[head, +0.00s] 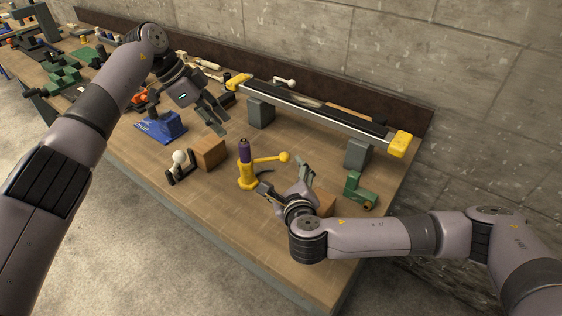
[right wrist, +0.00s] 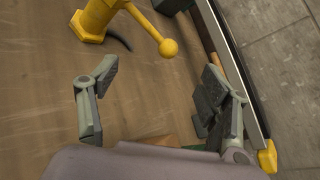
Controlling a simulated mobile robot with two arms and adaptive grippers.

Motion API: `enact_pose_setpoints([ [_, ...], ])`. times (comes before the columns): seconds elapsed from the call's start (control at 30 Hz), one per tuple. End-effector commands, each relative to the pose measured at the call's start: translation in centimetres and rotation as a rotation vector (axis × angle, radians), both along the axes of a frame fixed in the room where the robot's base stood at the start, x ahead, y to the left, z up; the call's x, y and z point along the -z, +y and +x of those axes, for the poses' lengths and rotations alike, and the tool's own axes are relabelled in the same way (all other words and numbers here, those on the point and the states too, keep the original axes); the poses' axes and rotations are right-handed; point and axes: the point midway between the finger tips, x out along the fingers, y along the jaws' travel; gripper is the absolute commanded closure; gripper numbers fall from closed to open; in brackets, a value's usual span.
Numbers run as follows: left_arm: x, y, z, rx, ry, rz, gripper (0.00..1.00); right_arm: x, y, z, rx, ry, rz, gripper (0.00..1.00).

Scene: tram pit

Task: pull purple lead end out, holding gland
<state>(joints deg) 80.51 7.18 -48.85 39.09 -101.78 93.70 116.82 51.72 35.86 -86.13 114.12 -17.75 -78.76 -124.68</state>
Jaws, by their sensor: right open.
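The purple lead end (head: 244,151) stands upright in the top of the yellow gland (head: 247,177) near the middle of the bench. The gland has a side arm ending in a yellow ball (head: 285,157). In the right wrist view the gland's lower part (right wrist: 88,30) and ball (right wrist: 168,47) show at the top; the purple end is out of frame. My right gripper (head: 282,178) is open and empty, to the right of the gland and apart from it. Its spread fingers show in the right wrist view (right wrist: 160,80). My left gripper (head: 222,117) looks open and empty, above and left of the purple end.
A wooden block (head: 209,152) and a white-knobbed black bracket (head: 181,166) stand left of the gland. A blue device (head: 161,128) lies further left. A long yellow-ended rail (head: 320,110) rests on grey blocks behind. A green fitting (head: 358,191) is at the right.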

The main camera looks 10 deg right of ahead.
Motion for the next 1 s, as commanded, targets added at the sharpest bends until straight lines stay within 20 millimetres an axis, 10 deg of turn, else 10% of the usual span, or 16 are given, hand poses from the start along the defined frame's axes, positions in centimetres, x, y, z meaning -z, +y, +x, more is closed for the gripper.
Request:
enact_pose_setpoints([
  [0.5, 0.0, 0.0, 0.0, 0.000, 0.000, 0.000, 0.67, 3.0, -0.1, 9.0, 0.001, 0.000, 0.002, 0.28],
  [1.0, 0.0, 0.0, 0.0, 0.000, 0.000, 0.000, 0.67, 3.5, -0.1, 10.4, 0.000, 0.001, 0.003, 0.28],
])
